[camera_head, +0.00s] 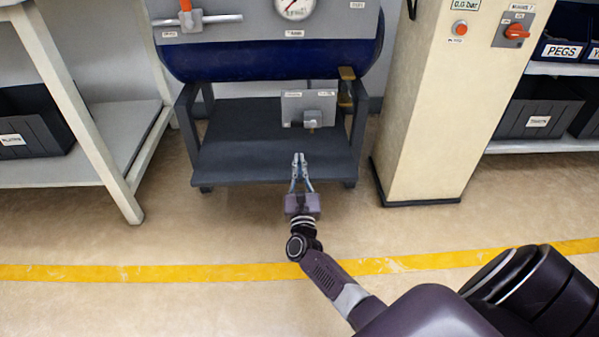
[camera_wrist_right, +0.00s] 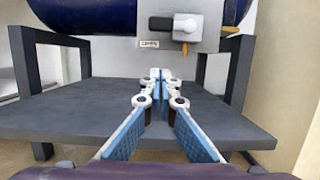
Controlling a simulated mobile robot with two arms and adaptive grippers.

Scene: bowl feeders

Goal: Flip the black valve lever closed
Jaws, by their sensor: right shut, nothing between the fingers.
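The black valve lever (camera_wrist_right: 160,23) lies level in the right wrist view, pointing left from a light grey valve body (camera_wrist_right: 187,27) on a grey plate (camera_wrist_right: 212,38). A small yellow part sits under the valve body. In the head view, the valve body (camera_head: 312,118) is at the lower part of the plate (camera_head: 292,103), and I cannot make out the lever there. My right gripper (camera_head: 299,157) is shut and empty, in front of and below the valve, apart from it. Its fingertips meet in the wrist view (camera_wrist_right: 160,75). My left gripper is not in view.
The dark stand's shelf (camera_head: 235,160) lies beneath the blue tank (camera_head: 270,60). Stand legs (camera_wrist_right: 240,70) flank the valve area. A beige column (camera_head: 440,110) stands right; a white shelf unit (camera_head: 110,130) stands left. Floor (camera_head: 180,220) is open in front.

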